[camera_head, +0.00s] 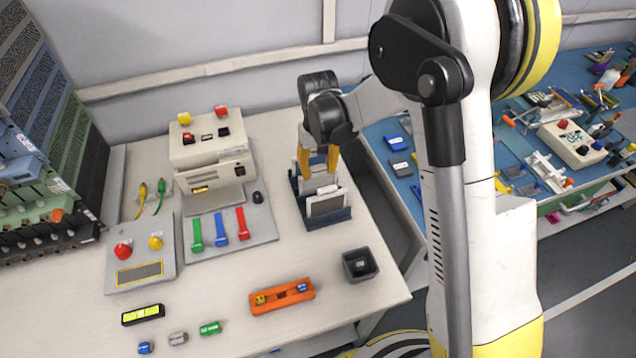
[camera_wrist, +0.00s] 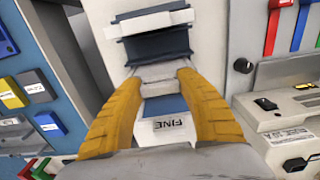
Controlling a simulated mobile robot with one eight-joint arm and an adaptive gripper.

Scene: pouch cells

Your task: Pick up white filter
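A white filter plate (camera_wrist: 168,130) with a "FINE" label sits between the yellow fingers of my gripper (camera_wrist: 158,76) in the wrist view. In the head view my gripper (camera_head: 319,165) points down over a dark blue rack (camera_head: 330,218), with a white upright piece between its fingers. The fingers are spread about the plate's width and lie close along its sides. I cannot tell whether they press on it. The dark blue rack also shows in the wrist view (camera_wrist: 160,46). A second pale plate (camera_head: 327,203) stands in the rack's front.
A grey machine (camera_head: 205,150) with colored levers stands left of the rack. A small dark bin (camera_head: 360,265) and an orange holder (camera_head: 282,297) are in front. The table's right edge is close to the rack.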

